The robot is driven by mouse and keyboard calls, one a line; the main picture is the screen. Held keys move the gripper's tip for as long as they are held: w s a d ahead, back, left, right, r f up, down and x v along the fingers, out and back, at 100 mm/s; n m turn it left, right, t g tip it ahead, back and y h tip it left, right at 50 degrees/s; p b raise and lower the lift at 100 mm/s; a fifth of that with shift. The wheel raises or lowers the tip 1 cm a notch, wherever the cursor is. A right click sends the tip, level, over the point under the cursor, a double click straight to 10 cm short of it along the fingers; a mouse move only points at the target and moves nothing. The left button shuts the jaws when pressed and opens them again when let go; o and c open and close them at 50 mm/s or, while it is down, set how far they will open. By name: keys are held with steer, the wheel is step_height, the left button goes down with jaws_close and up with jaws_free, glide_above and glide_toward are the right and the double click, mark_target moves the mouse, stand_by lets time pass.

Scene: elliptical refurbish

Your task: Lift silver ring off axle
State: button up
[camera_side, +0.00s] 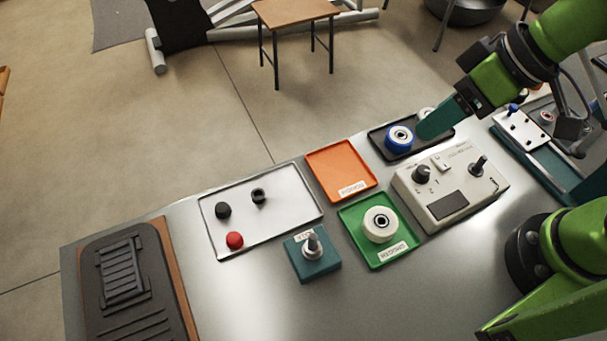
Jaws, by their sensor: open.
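A teal block (313,266) stands on the metal table, front centre, with a small upright axle (313,240) on top. A silver ring (312,252) appears to sit around the axle's base; it is small, so its exact fit is hard to tell. My gripper (424,130) is at the back right, well apart from the block, with its teal fingers over the black tray beside the blue wheel. It is open; the gap between the fingers is hard to see. Whether it touches the blue wheel cannot be told.
The black tray (378,153) holds a blue wheel (399,139) and a pale wheel partly hidden. A green tray (377,262) with a white wheel (380,224), an orange tray (340,171), a control box (451,180) and a white tray (279,223) with small caps surround the block. The table front is clear.

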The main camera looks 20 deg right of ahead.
mark_target(317, 243)
steer(key=s+a+f+n+g, duration=0.1)
steer(key=s+a+n, duration=0.25)
steer(key=a, duration=0.25)
steer(key=s+a+f+n+g, duration=0.1)
steer(key=s+a+n, duration=0.1)
steer(key=a+n, duration=0.4)
steer(key=x, duration=0.5)
steer(key=a+x, duration=0.1)
steer(key=x, duration=0.5)
steer(key=a+x, duration=0.1)
steer(key=x, duration=0.5)
steer(key=shift+w+r, duration=0.3)
steer(key=shift+r, duration=0.1)
steer(key=shift+c, duration=0.3)
jaws_close()
step_height(317, 243, up, 7)
steer(key=shift+y, duration=0.3)
